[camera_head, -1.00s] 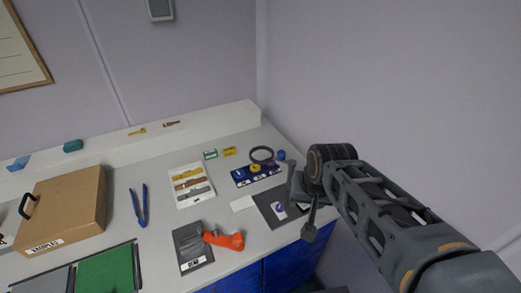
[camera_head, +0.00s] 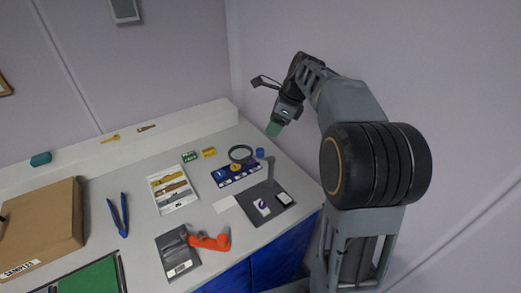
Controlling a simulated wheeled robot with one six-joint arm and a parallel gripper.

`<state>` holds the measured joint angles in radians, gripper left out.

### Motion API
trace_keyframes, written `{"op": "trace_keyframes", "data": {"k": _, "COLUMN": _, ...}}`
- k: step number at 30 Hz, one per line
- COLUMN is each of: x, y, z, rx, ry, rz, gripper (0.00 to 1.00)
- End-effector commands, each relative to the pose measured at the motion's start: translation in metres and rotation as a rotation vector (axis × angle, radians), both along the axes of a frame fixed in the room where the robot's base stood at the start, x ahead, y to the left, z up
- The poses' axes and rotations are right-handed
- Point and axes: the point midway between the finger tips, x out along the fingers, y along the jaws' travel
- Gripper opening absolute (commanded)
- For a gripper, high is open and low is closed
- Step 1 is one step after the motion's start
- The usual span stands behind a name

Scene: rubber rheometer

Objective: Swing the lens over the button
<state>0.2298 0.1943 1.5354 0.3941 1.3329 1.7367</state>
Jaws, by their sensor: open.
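A dark round ring, which looks like the lens (camera_head: 240,153), stands at the back of the bench's right end. It sits behind a blue strip (camera_head: 226,181) bearing several small round pieces, one of them yellow. A white piece with a purple round mark (camera_head: 262,207), perhaps the button, lies on a dark grey mat (camera_head: 267,191) in front and to the right. The ring is not over this mark. My gripper (camera_head: 273,129) is above and behind the ring, to its right, and touches nothing on the bench.
A small blue knob (camera_head: 260,152) is beside the ring. A grey upright post (camera_head: 271,168) stands by the mat. The right wall is close to my arm.

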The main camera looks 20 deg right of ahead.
Motion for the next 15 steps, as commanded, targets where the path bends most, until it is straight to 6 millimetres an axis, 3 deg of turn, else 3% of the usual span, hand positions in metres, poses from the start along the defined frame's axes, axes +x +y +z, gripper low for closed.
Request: {"op": "trace_keyframes", "data": {"k": 15, "x": 0.015, "y": 0.032, "z": -0.087, "rx": -0.001, "ry": 0.002, "rz": 0.003, "gripper": 0.56}}
